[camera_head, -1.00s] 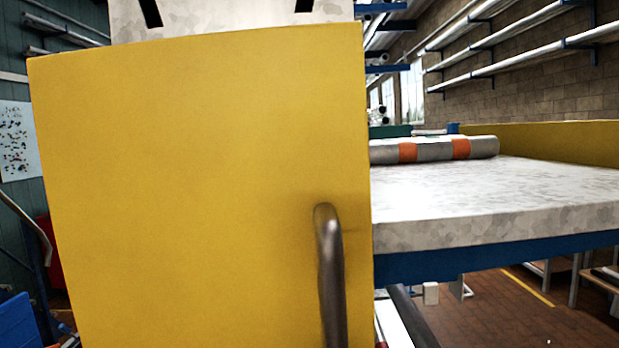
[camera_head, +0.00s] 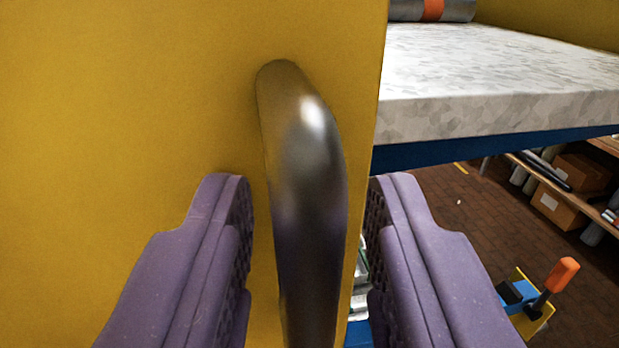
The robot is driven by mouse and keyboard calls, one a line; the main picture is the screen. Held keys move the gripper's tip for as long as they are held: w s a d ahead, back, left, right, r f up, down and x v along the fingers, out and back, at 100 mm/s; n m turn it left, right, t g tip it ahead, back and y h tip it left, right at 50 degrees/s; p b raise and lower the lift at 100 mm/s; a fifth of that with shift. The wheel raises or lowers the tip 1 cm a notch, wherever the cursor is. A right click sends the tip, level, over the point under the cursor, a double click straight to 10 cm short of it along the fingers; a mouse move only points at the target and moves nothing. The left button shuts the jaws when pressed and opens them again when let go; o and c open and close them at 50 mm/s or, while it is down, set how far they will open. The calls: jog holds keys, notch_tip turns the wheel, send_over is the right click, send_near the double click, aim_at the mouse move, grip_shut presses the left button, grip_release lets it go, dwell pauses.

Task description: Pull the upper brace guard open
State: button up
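The yellow guard panel (camera_head: 130,110) fills the left of the view, its right edge running down beside the handle. A dark metal bar handle (camera_head: 305,170) stands upright on the panel near that edge. My gripper (camera_head: 308,200) is open, with one purple finger on each side of the handle. Gaps show between both fingers and the bar, so it does not appear gripped. The lower end of the handle is out of view.
Right of the panel is a grey mottled slab (camera_head: 490,85) on a blue frame (camera_head: 440,152). A grey roll with an orange band (camera_head: 432,10) lies on it. An orange-handled clamp (camera_head: 562,275) shows low at right, with shelf boxes (camera_head: 560,205) behind.

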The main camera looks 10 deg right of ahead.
grip_shut()
